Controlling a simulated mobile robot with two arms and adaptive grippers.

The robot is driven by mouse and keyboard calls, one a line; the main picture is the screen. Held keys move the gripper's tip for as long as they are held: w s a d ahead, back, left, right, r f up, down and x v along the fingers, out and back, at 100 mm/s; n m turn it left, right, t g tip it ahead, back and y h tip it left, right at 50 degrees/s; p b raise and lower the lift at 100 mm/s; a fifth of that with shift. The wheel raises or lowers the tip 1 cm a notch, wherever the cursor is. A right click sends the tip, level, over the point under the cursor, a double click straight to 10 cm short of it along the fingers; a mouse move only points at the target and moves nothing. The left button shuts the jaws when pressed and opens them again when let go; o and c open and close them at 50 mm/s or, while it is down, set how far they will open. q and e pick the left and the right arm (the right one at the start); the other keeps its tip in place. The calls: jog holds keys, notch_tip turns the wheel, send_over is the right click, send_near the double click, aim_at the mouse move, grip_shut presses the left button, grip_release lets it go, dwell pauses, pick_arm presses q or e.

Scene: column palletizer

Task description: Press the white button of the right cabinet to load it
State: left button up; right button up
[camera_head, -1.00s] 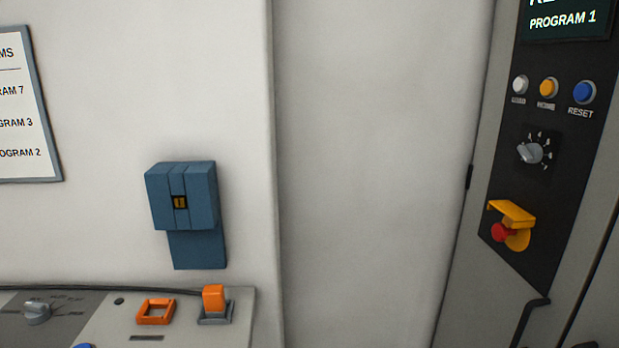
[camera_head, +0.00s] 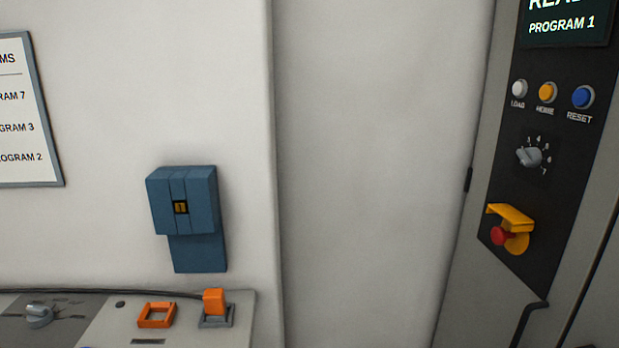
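The right cabinet (camera_head: 462,255) stands at the right edge of the head view, grey with a black control panel (camera_head: 556,60). The white button (camera_head: 519,88), labelled LOAD, is the leftmost in a row of three. An orange HOME button (camera_head: 547,92) and a blue RESET button (camera_head: 582,97) sit to its right. The screen (camera_head: 565,22) above shows PROGRAM 1 under a partly cut-off line. Neither of my grippers is in view.
Below the buttons are a grey rotary knob (camera_head: 530,157) and a red stop button (camera_head: 501,236) under a yellow guard (camera_head: 514,217). A dark handle (camera_head: 530,318) sits lower. At left are a blue wall box (camera_head: 183,200), a console (camera_head: 105,325) with an orange switch (camera_head: 214,302), and a programs board (camera_head: 62,150).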

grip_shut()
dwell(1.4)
